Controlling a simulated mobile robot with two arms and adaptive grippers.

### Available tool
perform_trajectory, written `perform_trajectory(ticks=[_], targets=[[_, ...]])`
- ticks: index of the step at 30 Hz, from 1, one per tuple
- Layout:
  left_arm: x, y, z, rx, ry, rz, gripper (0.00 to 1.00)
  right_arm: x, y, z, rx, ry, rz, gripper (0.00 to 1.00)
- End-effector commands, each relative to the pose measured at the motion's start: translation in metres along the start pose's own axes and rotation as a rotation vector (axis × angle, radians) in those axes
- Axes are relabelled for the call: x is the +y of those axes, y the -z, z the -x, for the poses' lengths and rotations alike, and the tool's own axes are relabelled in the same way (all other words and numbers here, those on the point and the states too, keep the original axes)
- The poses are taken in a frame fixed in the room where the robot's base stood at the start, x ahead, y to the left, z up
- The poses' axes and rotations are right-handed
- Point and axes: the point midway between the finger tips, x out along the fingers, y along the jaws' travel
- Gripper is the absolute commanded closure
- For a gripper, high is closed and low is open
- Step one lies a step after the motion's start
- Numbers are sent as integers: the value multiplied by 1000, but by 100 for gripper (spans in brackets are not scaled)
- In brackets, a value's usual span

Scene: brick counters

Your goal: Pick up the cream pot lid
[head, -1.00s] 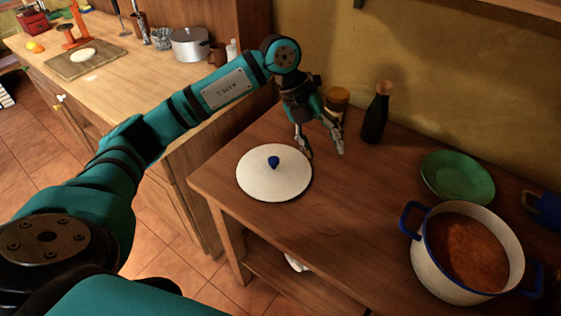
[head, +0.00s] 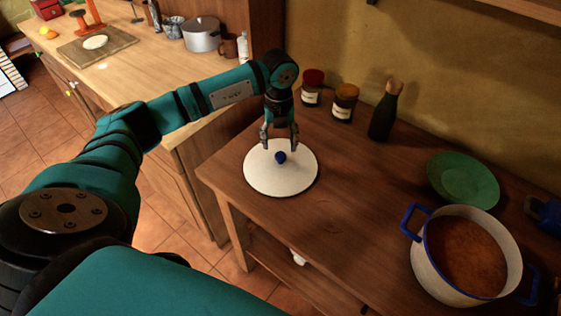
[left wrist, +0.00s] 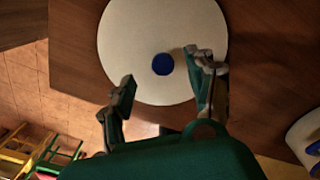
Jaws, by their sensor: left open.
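The cream pot lid (head: 281,180) lies flat on the wooden table, with a blue knob (head: 280,157) at its centre. My left gripper (head: 279,148) is open above the lid, pointing down, its two fingers on either side of the knob in the head view. In the left wrist view the round lid (left wrist: 130,40) and its blue knob (left wrist: 163,64) show, with the open fingers (left wrist: 167,76) to the left and right of the knob. I cannot tell the exact height of the fingertips over the lid. My right gripper is not in view.
A cream pot (head: 440,267) with blue handles and brown-red contents stands at the right. Behind it is a green plate (head: 463,180). Two jars (head: 344,102) and a dark bottle (head: 384,112) stand by the wall. The table (head: 345,190) is bare between lid and pot.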

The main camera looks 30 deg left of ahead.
Motion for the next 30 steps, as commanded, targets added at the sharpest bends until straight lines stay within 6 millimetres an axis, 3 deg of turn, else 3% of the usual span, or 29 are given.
perform_trajectory(ticks=[5,13,22,30], targets=[[0,2,-10,1,-2,0,43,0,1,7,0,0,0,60],[-3,5,-49,1,-1,0,43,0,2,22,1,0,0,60],[-3,5,-56,-1,1,0,43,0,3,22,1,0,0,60],[-3,4,-56,-1,1,0,76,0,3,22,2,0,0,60]])
